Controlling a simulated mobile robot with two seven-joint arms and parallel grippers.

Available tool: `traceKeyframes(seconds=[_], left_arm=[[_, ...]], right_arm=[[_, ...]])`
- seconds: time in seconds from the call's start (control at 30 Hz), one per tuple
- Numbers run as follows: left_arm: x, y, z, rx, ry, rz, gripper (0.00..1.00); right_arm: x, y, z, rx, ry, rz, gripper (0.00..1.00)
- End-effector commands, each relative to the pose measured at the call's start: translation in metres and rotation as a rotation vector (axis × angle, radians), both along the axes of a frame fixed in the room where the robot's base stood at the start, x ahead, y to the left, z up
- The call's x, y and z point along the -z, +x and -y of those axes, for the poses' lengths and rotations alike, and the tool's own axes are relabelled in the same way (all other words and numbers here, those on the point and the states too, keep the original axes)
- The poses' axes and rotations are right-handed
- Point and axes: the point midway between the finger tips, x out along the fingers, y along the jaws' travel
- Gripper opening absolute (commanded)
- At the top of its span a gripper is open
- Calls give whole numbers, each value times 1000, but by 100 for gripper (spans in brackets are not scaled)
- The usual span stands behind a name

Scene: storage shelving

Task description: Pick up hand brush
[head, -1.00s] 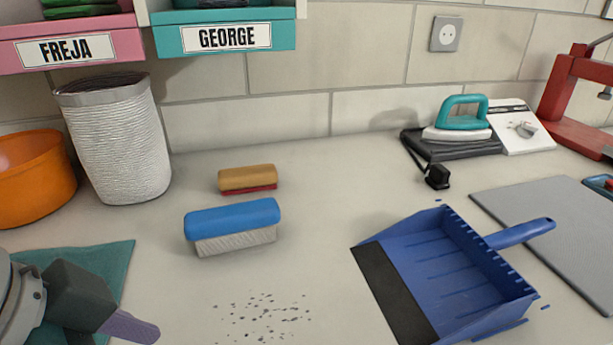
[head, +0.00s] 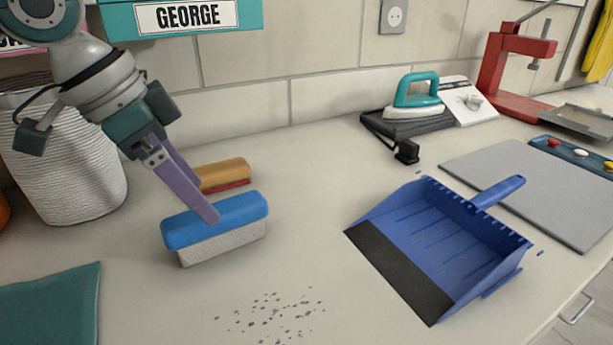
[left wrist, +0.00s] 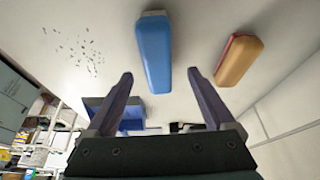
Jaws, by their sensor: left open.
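The hand brush (head: 215,222) has a blue back and pale bristles. It rests bristles down on the counter, left of the middle in the head view. My left gripper (head: 207,200) is open above the brush, and its purple fingers point down toward the blue back, hiding part of it. In the left wrist view the blue brush (left wrist: 155,55) lies beyond and between the two open fingertips of my left gripper (left wrist: 160,75). I cannot tell whether a finger touches it. My right gripper is not in view.
A tan and red brush (head: 224,174) lies just behind. A blue dustpan (head: 430,245) sits to the right, with dark crumbs (head: 270,315) on the counter left of it. A white woven basket (head: 70,165) stands at left. A teal cloth (head: 50,305) lies front left.

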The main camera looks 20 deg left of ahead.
Motion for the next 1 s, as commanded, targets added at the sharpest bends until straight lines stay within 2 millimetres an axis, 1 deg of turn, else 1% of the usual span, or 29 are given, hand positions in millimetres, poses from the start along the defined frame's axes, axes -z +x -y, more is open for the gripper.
traceKeyframes(seconds=[0.2,0.3,1.0], left_arm=[[33,9,12,0,-1,-2,88],[41,13,14,1,1,-1,88],[46,13,14,0,1,-1,88]], right_arm=[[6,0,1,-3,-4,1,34],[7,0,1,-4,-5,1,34],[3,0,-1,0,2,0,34]])
